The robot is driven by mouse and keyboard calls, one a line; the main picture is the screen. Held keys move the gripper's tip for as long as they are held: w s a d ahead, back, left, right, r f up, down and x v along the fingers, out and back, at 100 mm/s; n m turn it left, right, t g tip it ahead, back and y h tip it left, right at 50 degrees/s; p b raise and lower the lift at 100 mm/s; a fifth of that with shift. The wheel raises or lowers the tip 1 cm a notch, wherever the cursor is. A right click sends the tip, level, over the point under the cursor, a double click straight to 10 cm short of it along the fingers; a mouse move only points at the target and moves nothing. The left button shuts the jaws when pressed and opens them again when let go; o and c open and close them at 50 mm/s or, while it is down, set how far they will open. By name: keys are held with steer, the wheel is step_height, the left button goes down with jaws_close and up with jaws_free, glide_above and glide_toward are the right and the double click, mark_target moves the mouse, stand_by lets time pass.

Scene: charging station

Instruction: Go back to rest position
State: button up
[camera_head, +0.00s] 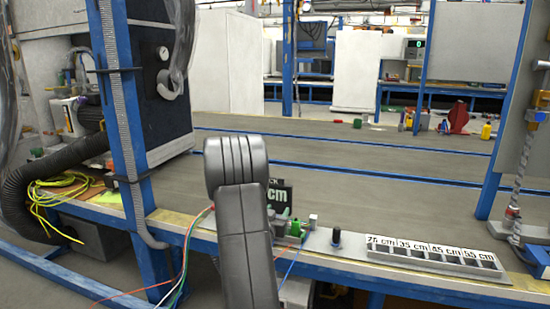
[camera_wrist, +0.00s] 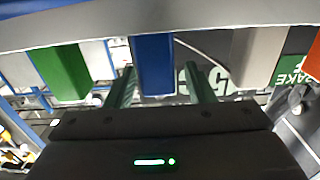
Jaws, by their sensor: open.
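My gripper (camera_wrist: 160,82) shows in the wrist view, with two slim fingers spread apart. A blue block-like piece (camera_wrist: 153,64) is seen between and beyond the fingertips; I cannot tell how far off it is. A green piece (camera_wrist: 62,72) is left of it and a whitish piece (camera_wrist: 256,56) right of it, all along a pale bar (camera_wrist: 160,27). In the head view my dark arm stands upright in the middle, in front of the bench edge, and hides most of the gripper.
A bench (camera_head: 390,205) runs across the head view. On its front edge are a small green piece (camera_head: 295,229), a black knob (camera_head: 336,237) and a strip labelled in cm (camera_head: 428,258). A blue post (camera_head: 125,130) and loose wires (camera_head: 187,250) are left of my arm.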

stand_by(0.5)
steer(key=shift+s+f+b, duration=0.1)
steer(key=shift+f+b, duration=0.3)
steer(key=p+v, duration=0.3)
steer(key=v, duration=1.1)
steer(key=b+x, duration=0.3)
steer(key=x, duration=1.1)
steer(key=shift+d+f, duration=0.1)
step_height(320, 180, up, 8)
steer(key=p, duration=0.7)
steer(key=shift+r+p, duration=0.25)
steer(key=shift+p, duration=0.15)
